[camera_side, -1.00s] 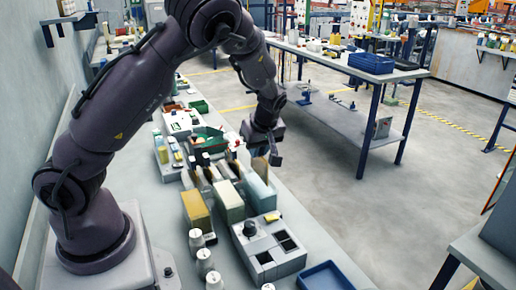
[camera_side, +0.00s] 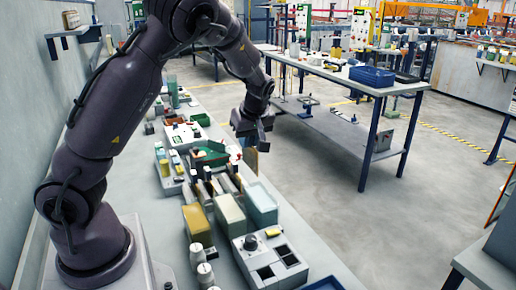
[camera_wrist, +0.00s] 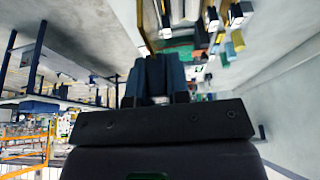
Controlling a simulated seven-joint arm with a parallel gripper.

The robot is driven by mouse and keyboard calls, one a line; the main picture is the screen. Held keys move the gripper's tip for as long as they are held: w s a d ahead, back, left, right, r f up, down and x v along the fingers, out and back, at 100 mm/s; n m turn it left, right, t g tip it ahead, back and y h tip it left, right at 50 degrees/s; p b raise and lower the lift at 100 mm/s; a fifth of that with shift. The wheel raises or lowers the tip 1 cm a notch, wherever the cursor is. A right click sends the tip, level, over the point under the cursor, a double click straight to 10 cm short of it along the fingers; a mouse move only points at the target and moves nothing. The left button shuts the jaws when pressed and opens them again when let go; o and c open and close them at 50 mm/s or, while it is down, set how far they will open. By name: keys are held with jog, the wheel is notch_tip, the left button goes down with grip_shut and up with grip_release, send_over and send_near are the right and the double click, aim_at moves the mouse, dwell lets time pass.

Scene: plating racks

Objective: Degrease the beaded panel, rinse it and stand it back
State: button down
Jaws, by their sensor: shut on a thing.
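My gripper (camera_side: 253,128) is shut on a thin tan-brown panel (camera_side: 250,160), which hangs upright below the jaws over the far right side of the bench. It is above and behind the tanks, apart from them. The beads on the panel are too small to make out. Three open tanks stand in a row: a yellow one (camera_side: 197,224), a pale green-white one (camera_side: 230,216) and a light blue-green one (camera_side: 261,205). Behind them a rack holds several upright panels (camera_side: 214,188). In the wrist view my gripper's fingers (camera_wrist: 158,80) are dark, and the grasp is partly hidden.
A grey control box (camera_side: 270,258) with a knob and dark windows stands in front of the tanks. White-capped bottles (camera_side: 204,273) stand at its left, and part of a blue tray (camera_side: 325,284) shows at the front. A green bin (camera_side: 210,153) and small parts lie behind the rack.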

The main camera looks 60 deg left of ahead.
jog(key=s+a, duration=0.5)
jog(key=a, duration=0.6)
jog(key=f, duration=0.5)
jog(key=shift+w+d, duration=0.1)
jog(key=shift+d, duration=0.2)
jog(key=shift+f, duration=0.1)
jog(key=shift+f, duration=4.15)
jog(key=c, duration=1)
grip_release()
jog(key=shift+d, duration=0.1)
